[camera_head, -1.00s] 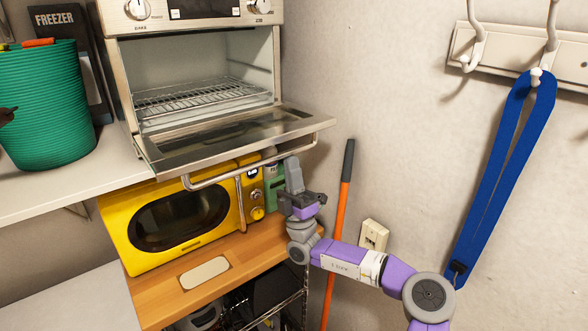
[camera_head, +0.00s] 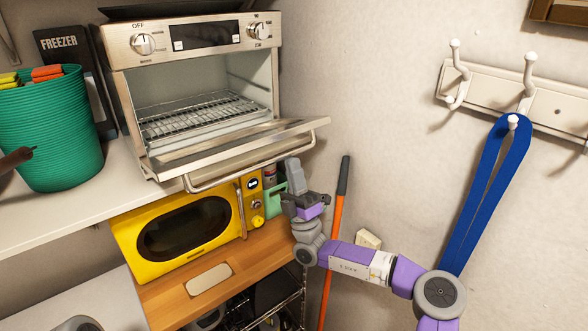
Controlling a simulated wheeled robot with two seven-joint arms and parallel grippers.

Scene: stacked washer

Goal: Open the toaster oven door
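The toaster oven (camera_head: 192,34) stands on the white shelf, silver with two knobs and a dark display. Its door (camera_head: 238,147) is folded down and out to about level, so the wire rack (camera_head: 205,117) inside shows. The door's bar handle (camera_head: 248,164) runs along its outer edge. My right gripper (camera_head: 290,172) is just below the right end of the handle, with its fingers pointing up. I cannot tell whether it touches the handle or whether its fingers are apart.
A yellow microwave (camera_head: 188,233) sits on a wooden shelf (camera_head: 240,265) below the door. A green ribbed basket (camera_head: 50,130) stands left of the oven. An orange-handled pole (camera_head: 333,240) leans on the wall behind my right arm. A blue strap (camera_head: 485,190) hangs from hooks at right.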

